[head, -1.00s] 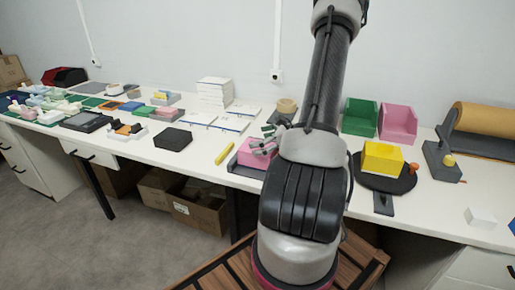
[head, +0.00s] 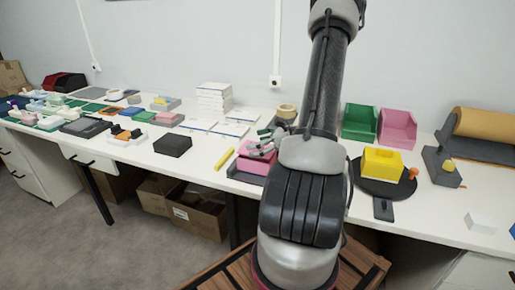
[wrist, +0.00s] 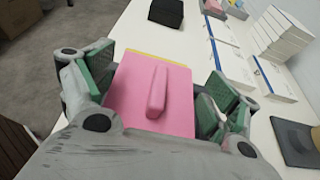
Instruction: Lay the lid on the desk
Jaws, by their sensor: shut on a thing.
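The pink lid (wrist: 125,95), a flat plate with a raised bar handle (wrist: 157,90), fills the middle of the wrist view. My gripper (wrist: 157,92) has its green-padded fingers at the lid's left and right edges and is shut on it. In the head view my gripper (head: 268,141) holds the lid (head: 262,152) just above a pink box (head: 251,166). The box stands on a dark tray on the white desk (head: 205,170). My arm hides the right side of the lid and box.
White papers (head: 231,130) lie behind. A yellow box (head: 382,163) sits on a round black plate to the right.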

